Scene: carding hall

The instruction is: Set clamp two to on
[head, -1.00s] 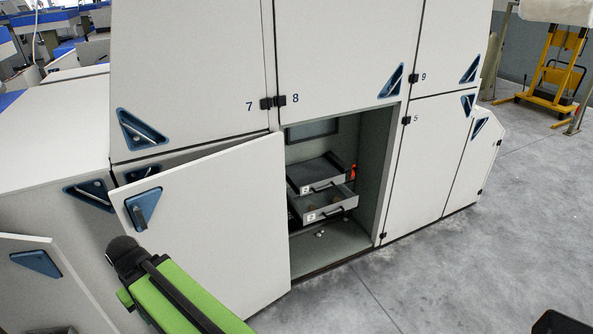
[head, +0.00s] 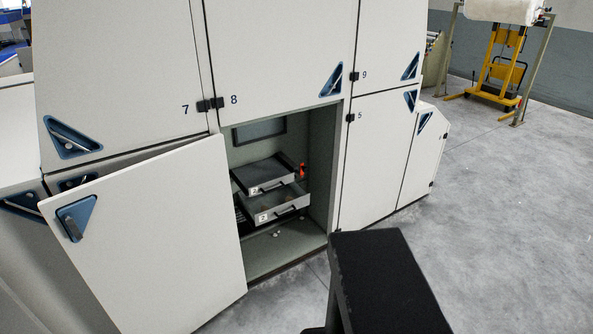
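No part in view can be made out for sure as clamp two. Inside the open cabinet are two grey drawers with dark handles. The upper drawer (head: 262,176) and the lower drawer (head: 288,204) each carry a small white label; the lower one's seems to read 2. The lower drawer sticks out and its inside shows in part. A small orange-red part (head: 302,170) stands at the right of the upper drawer; its kind and setting are too small to tell. My gripper is not in view; a black part of mine covers the lower right.
The cabinet door (head: 150,245) stands open to the left, with a blue triangular latch (head: 77,218). Closed panels numbered 7, 8, 9 and 5 surround the opening. Grey floor (head: 490,220) is clear at right; a yellow lift (head: 505,70) stands beyond.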

